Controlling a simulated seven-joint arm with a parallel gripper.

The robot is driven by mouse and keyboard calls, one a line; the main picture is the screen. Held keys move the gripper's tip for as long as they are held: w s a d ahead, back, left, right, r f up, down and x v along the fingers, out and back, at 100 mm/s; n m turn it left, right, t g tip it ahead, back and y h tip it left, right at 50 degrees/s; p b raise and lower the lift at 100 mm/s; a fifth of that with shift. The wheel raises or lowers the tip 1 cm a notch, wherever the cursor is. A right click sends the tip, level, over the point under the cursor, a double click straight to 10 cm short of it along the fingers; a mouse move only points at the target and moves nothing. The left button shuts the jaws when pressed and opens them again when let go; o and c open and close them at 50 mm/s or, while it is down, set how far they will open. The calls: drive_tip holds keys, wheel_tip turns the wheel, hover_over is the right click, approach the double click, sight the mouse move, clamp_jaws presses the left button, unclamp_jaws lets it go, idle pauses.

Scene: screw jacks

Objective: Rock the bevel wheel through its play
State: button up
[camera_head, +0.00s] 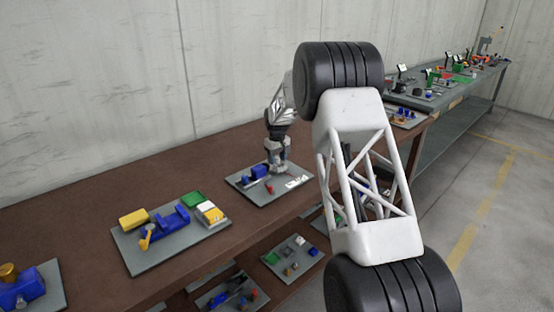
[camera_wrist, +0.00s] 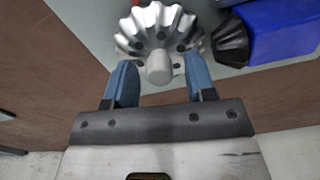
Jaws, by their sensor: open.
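The bevel wheel (camera_wrist: 158,28) is a silver, deeply ribbed wheel with a pale round hub stub, at the top middle of the wrist view. A dark bevel pinion (camera_wrist: 230,42) sits close to its right side, attached to a blue block (camera_wrist: 285,30). My gripper (camera_wrist: 160,64) is open, its two blue fingers on either side of the hub stub, with gaps visible. I cannot tell how the fingertips stand in height against the wheel. In the head view my gripper (camera_head: 277,166) is over the grey plate (camera_head: 243,183), beside the blue block (camera_head: 257,172); the wheel is not clear there.
A small red part (camera_head: 268,188) and white pieces (camera_head: 297,182) lie on the same plate. Another plate (camera_head: 150,262) with blue, yellow and green parts stands nearer on the brown bench (camera_head: 90,220). Bare bench lies between the plates. A lower shelf holds more plates.

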drive_tip(key=shift+f, duration=0.1)
drive_tip(key=c, duration=0.9)
drive_tip(key=shift+m, duration=0.6)
drive_tip(key=o, duration=0.9)
drive_tip(key=shift+r, duration=3.9)
